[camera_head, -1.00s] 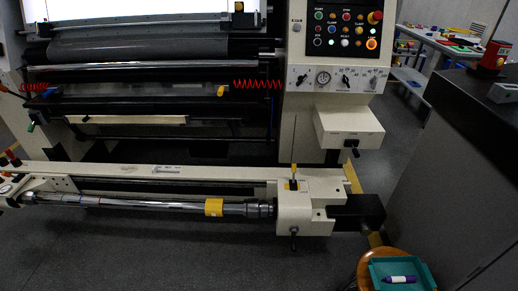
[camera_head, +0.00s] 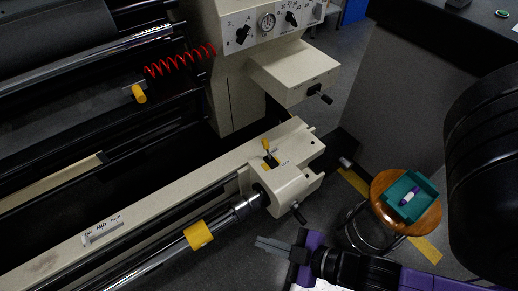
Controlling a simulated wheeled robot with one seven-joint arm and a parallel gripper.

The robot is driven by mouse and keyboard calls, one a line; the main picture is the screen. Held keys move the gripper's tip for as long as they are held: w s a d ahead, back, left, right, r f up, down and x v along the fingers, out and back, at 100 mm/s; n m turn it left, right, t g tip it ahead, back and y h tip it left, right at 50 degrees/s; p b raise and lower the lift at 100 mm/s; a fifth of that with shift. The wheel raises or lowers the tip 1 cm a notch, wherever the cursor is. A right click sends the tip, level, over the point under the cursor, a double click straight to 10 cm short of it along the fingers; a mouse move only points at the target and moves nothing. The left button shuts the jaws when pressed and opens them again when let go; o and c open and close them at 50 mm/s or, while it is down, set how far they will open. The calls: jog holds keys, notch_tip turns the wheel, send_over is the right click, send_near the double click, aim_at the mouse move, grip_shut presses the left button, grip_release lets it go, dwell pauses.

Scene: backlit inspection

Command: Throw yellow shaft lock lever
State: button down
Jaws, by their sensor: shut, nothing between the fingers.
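The yellow shaft lock lever (camera_head: 266,146) stands up from a dark slot on top of the cream end block (camera_head: 285,185) at the right end of the roller shaft. The chrome shaft (camera_head: 150,268) runs into that block and carries a yellow collar (camera_head: 198,235). My gripper (camera_head: 258,243) is at the bottom centre, below and in front of the block. Its fingers are shut, point left and hold nothing. It is apart from the lever. A black crank knob (camera_head: 298,213) sticks out of the block close to the gripper.
A wooden stool (camera_head: 420,226) with a teal tray (camera_head: 398,185) and a purple-and-white marker (camera_head: 408,197) stands at the right, near my arm. A cream box (camera_head: 300,75) with a black handle juts out above the block. A grey cabinet (camera_head: 400,105) closes off the right.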

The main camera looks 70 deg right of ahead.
aim_at(267, 149)
jog(key=w+d+f+n+g+h+b, duration=0.25)
jog(key=w+d+f, duration=0.3)
jog(key=f, duration=0.45)
jog(key=w+d+f+n+g+h+b, duration=0.1)
jog(key=w+d+f+g+h+b, duration=0.15)
jog(key=w+d+f, duration=0.55)
jog(key=w+d+g+h+b, duration=0.2)
jog(key=w+d+g+h, duration=0.15)
jog(key=d, duration=0.35)
jog(key=w+d+g+h+b, duration=0.3)
jog(key=w+d+h, duration=0.2)
jog(key=d, duration=0.2)
jog(key=shift+m, duration=0.45)
jog(key=b+x, duration=0.1)
jog(key=x, duration=0.9)
jog(key=shift+d+b, duration=0.15)
jog(key=shift+b, duration=0.2)
jog(key=shift+s+d+r+t+p, duration=0.2)
jog(key=shift+s+r+p, duration=0.1)
jog(key=shift+s, duration=0.25)
jog(key=shift+s+d+r+t+p, duration=0.15)
jog(key=shift+s+d+r, duration=0.15)
jog(key=shift+s, duration=0.25)
jog(key=shift+s+d+r, duration=0.15)
jog(key=shift+s+d, duration=0.15)
jog(key=shift+s, duration=0.3)
